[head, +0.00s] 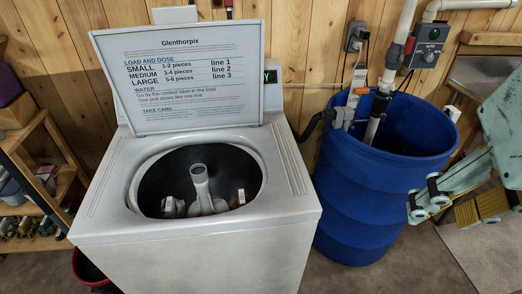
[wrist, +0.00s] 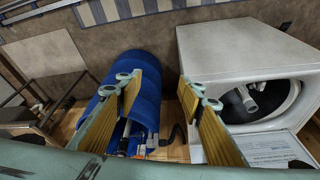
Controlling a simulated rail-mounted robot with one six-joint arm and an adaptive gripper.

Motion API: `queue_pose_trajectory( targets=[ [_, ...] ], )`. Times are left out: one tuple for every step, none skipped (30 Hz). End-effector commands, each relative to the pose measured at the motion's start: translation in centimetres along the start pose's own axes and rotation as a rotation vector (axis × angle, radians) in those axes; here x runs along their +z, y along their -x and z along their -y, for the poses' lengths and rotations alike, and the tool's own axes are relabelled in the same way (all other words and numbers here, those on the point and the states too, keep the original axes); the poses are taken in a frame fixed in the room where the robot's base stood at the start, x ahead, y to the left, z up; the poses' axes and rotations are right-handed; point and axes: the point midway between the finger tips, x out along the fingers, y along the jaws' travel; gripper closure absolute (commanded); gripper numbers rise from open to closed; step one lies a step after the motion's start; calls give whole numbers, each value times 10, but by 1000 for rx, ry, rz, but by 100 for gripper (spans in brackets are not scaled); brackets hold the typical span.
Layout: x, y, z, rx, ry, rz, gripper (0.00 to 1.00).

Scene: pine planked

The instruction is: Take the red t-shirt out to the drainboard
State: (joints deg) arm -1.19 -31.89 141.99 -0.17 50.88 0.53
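The washer (head: 200,235) stands with its lid up and its dark tub (head: 165,170) open around a grey agitator (head: 200,180). A small reddish patch (head: 241,196) shows low at the tub's right side; I cannot tell whether it is the red t-shirt. Pale items (head: 172,208) lie at the tub's bottom. My gripper (head: 442,205) is at the right edge of the head view, right of the washer and away from the tub. In the wrist view my gripper (wrist: 160,92) is open, with nothing between its fingers. A metal basin edge (head: 490,72) shows at far right; I cannot confirm it is the drainboard.
A blue barrel (head: 360,200) with pipes stands right of the washer, between it and my gripper. The raised lid (head: 185,75) bears printed load instructions. A wooden shelf (head: 35,125) stands at left, with a red bucket (head: 88,268) below it.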

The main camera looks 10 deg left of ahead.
Motion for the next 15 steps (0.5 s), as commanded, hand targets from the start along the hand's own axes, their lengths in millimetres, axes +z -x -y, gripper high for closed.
queue_pose_trajectory(
  targets=[
    [-6,-1,2,-2,5,5,65],
    [-10,-2,3,-3,7,8,65],
    [-16,-3,4,-4,11,10,65],
    [-21,-4,6,-6,14,12,65],
    [-25,-5,7,-7,17,15,65],
    [-31,-6,9,-8,20,19,65],
    [-35,-8,10,-9,23,21,65],
    [-39,-9,12,-10,25,25,65],
    [-45,-10,14,-12,29,28,65],
    [-50,-12,16,-13,31,30,65],
    [-54,-13,18,-14,34,33,65],
    [-60,-15,20,-16,37,35,65],
    [-64,-17,21,-17,40,38,65],
    [-68,-18,23,-18,42,41,65],
    [-74,-20,26,-19,46,43,65]
  ],
)
